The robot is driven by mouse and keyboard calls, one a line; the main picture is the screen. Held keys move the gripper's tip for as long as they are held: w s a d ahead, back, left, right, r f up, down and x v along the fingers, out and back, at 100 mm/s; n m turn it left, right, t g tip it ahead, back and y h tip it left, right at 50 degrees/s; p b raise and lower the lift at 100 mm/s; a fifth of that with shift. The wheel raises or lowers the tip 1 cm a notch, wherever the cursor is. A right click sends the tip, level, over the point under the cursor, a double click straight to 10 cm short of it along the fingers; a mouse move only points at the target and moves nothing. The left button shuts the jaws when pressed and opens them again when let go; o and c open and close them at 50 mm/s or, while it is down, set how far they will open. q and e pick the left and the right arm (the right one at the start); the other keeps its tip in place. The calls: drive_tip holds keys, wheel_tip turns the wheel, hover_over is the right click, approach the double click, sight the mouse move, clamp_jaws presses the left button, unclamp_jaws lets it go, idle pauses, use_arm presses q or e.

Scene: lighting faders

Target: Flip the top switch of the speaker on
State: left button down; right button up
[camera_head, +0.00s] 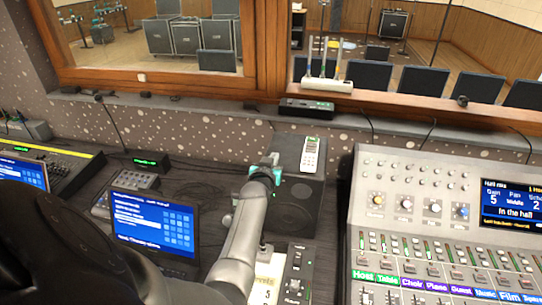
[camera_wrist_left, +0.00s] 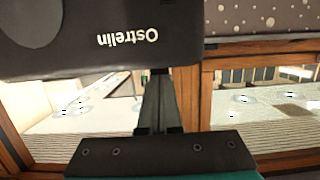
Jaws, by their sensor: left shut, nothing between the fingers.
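The speaker (camera_head: 300,205) is a dark box with a round cone, standing on the desk in the middle of the head view. In the left wrist view the speaker (camera_wrist_left: 60,60) appears upside down, with the lettering "Ostrelin" on its face. My left gripper (camera_head: 272,162), with teal parts, is at the speaker's left upper edge. It is shut and empty. In the left wrist view its fingers (camera_wrist_left: 158,85) reach up to the edge of the speaker; I cannot tell whether they touch it. I cannot make out the top switch. My right gripper is not in view.
A white remote-like device (camera_head: 313,153) lies on the dark surface behind the cone. A large mixing console (camera_head: 400,235) stands to the right. A laptop (camera_head: 155,230) and a small box with green display (camera_head: 151,161) are to the left. A wood-framed window is behind.

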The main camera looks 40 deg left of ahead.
use_arm(q)
drive_tip(key=r+p, duration=0.3)
drive_tip(key=r, duration=0.1)
drive_tip(key=shift+w+a, duration=0.15)
drive_tip(key=shift+w, duration=0.1)
drive_tip(key=shift+s+d+r+p, duration=0.15)
drive_tip(key=shift+s+d+p, duration=0.05)
drive_tip(key=shift+s+p, duration=0.1)
drive_tip(key=r+p+v, duration=0.1)
drive_tip(key=v, duration=0.8)
